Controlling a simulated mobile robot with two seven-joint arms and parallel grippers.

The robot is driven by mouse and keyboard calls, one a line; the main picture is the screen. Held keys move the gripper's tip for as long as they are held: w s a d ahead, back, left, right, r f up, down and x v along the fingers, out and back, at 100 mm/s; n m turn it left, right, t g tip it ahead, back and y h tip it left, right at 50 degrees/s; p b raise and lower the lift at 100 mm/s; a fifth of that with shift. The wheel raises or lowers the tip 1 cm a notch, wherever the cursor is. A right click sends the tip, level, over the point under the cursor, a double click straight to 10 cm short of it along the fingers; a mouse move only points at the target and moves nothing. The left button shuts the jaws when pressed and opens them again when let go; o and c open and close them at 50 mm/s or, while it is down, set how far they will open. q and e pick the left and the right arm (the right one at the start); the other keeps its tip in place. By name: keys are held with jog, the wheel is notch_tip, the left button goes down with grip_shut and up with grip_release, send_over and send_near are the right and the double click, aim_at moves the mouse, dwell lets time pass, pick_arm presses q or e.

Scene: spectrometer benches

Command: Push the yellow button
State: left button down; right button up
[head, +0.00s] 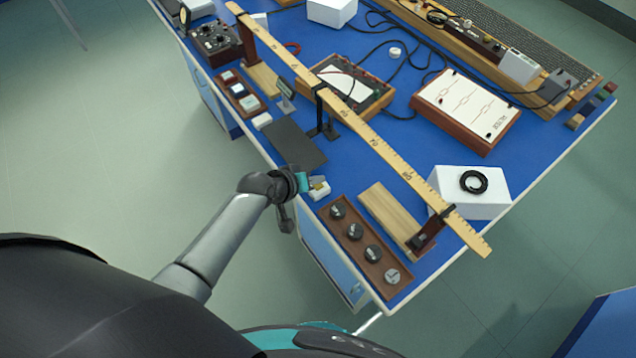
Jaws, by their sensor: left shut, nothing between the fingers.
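A small white block with a yellowish top, which looks like the yellow button (319,188), sits at the near left edge of the blue bench. My left gripper (303,182) is just left of it at the bench edge, with its teal part close beside it. The gripper is shut and empty. It partly hides the block's left side, and I cannot tell whether they touch. My right gripper is not in view.
A brown tray with several dark knobs (338,212) lies right of the block, and a dark flat plate (295,146) lies behind it. A long yellow ruler (380,145) on stands crosses above the blue bench (350,187). A white box with a black ring (473,181) stands at right.

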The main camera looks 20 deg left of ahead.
pick_arm(q)
jog(key=shift+f, duration=0.1)
jog(key=shift+f, duration=0.4)
jog(key=shift+f+b, duration=0.45)
jog(key=shift+b, duration=0.15)
dwell(0.7)
jog(key=shift+r+p, duration=0.9)
jog(key=shift+p, duration=0.1)
notch_tip(320, 180, up, 5)
jog(key=p, duration=0.5)
